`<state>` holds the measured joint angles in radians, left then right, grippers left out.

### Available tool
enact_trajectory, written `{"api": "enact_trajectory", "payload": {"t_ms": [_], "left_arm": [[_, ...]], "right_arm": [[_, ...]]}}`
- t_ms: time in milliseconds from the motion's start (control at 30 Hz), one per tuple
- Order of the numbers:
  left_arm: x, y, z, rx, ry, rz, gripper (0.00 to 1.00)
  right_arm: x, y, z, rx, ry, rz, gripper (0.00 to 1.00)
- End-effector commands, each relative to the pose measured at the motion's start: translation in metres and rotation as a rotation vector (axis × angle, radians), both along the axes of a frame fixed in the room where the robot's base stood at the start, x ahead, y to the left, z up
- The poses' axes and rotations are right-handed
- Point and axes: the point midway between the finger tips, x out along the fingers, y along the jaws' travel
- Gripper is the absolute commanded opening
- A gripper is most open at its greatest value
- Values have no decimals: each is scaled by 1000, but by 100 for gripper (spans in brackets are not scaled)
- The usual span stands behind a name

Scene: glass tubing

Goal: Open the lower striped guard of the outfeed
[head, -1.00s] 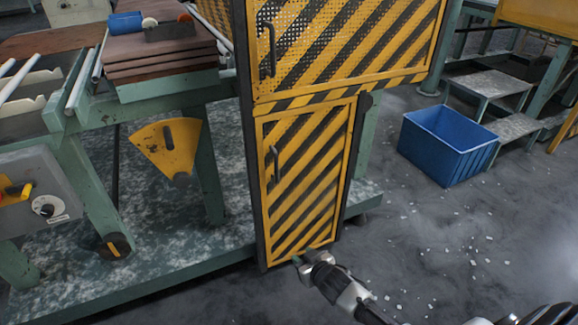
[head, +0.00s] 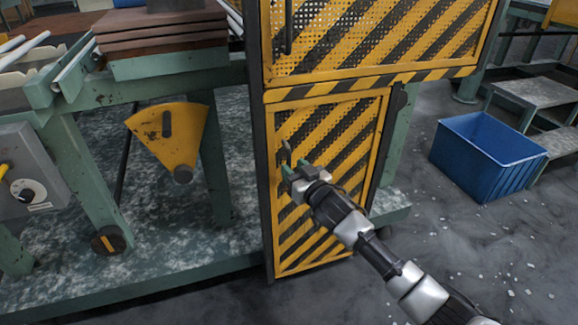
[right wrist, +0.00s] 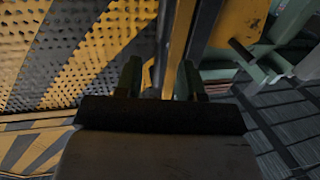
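The lower striped guard (head: 335,135) is a yellow and black perforated door under the larger upper guard; it looks closed in the head view. Its dark upright handle (head: 285,152) is near the door's left edge, partly hidden by my right gripper. My right gripper (head: 289,172) is at the handle's lower part. In the right wrist view its fingers (right wrist: 160,80) are apart, with a dark upright bar between or behind them; I cannot tell if they touch it. The guard's perforated face (right wrist: 80,55) fills the left of that view. My left gripper is not in view.
The upper striped guard (head: 375,35) is directly above. A blue crate (head: 485,160) stands on the floor to the right, near metal steps (head: 530,100). A yellow quadrant plate (head: 168,140) and green frame legs are left of the guard. The floor before the door has small scattered bits.

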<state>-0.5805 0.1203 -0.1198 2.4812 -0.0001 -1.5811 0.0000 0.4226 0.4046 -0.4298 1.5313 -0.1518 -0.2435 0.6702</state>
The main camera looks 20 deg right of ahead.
Motion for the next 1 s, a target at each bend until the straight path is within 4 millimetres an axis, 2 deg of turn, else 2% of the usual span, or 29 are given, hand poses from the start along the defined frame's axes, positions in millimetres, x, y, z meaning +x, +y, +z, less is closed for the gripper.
{"api": "enact_trajectory", "payload": {"t_ms": [100,200,567,833,1000], "left_arm": [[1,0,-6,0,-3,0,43],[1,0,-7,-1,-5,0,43],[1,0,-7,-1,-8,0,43],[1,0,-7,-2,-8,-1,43],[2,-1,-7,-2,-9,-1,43]], "right_arm": [[17,4,-1,-1,-1,0,39],[26,6,-1,-1,0,0,39],[31,8,0,0,1,0,39],[31,8,0,0,1,0,0],[31,8,0,0,1,0,0]]}}
